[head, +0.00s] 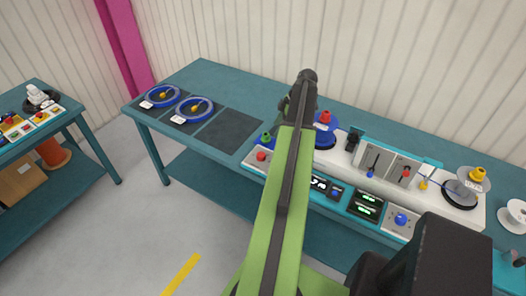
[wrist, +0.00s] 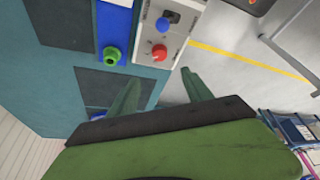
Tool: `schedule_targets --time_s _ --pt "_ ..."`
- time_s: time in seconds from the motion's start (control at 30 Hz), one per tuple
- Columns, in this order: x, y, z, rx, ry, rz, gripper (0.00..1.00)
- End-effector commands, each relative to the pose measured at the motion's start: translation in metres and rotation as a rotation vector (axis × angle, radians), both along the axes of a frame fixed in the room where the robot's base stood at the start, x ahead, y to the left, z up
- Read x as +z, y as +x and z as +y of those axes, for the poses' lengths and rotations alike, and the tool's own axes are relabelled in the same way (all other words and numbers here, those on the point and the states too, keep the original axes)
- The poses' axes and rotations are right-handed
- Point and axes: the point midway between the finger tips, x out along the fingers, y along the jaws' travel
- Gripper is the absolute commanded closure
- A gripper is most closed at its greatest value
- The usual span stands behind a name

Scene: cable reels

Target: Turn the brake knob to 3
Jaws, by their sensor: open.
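In the head view a blue knob (head: 401,219) sits on a pale dial plate at the front right of the machine. A red knob (head: 262,156) sits on a pale panel at the machine's left end. I cannot read which knob is the brake knob or where its pointer stands. In the wrist view a red knob (wrist: 159,52) and a blue knob (wrist: 162,24) are on a pale panel. My gripper (wrist: 158,86) is open and empty, its two green fingers apart and below the red knob in the picture. My arm hides part of the machine in the head view.
The teal bench (head: 222,78) carries two blue reels (head: 193,109) at left. Dark displays (head: 366,206), small levers (head: 405,173) and a grey reel (head: 468,180) are on the machine. A green knob (wrist: 111,55) lies left of the panel. Another table (head: 80,165) stands far left; the floor between is clear.

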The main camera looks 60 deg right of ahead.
Motion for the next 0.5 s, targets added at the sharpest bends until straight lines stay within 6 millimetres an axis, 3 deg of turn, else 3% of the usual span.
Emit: schedule_targets --time_s 0.17,0.5 --pt "-0.02 0.005 0.003 0.0 0.0 0.001 0.42" --pt "-0.088 0.027 0.016 -0.001 0.0 0.001 0.42"
